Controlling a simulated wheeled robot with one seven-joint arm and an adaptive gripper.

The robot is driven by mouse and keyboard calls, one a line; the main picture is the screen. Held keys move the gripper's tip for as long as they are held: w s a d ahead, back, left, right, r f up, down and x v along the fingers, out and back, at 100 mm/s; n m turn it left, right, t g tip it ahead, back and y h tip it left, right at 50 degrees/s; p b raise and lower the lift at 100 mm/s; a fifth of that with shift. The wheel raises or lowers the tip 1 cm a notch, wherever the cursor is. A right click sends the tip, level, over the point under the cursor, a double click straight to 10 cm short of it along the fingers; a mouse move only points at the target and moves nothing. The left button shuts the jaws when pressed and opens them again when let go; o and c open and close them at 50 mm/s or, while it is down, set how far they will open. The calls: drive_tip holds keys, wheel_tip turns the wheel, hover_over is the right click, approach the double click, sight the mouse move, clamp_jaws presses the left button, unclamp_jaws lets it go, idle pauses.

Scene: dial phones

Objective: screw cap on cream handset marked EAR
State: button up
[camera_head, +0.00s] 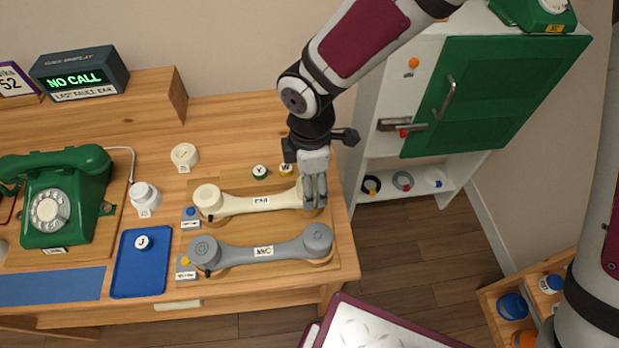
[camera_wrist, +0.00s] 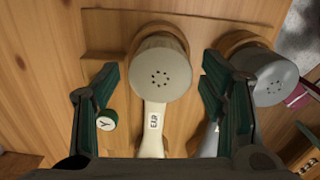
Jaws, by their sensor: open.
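The cream handset (camera_head: 236,205), marked EAR, lies on the wooden board, with a round end at the left. My gripper (camera_head: 315,197) points down at its right end and partly hides it. In the wrist view a round cream cap (camera_wrist: 160,74) with small holes sits at this end of the handset (camera_wrist: 152,140). I cannot tell how tightly it sits. My open gripper (camera_wrist: 156,85) has one finger on each side of the cap, with visible gaps.
A grey handset (camera_head: 284,249) lies parallel in front. Small discs marked Y (camera_head: 260,172) and W (camera_head: 286,168) lie behind. A cream ring-like piece (camera_head: 185,155), a white jar (camera_head: 145,197), a blue tray (camera_head: 127,285) and a green phone (camera_head: 62,195) are at left.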

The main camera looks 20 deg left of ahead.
drive_tip(key=n, duration=0.3)
idle(0.4)
drive_tip(key=c, duration=1.1)
drive_tip(key=m, duration=0.5)
drive_tip(key=shift+m+b, duration=0.3)
drive_tip(key=shift+m, duration=0.5)
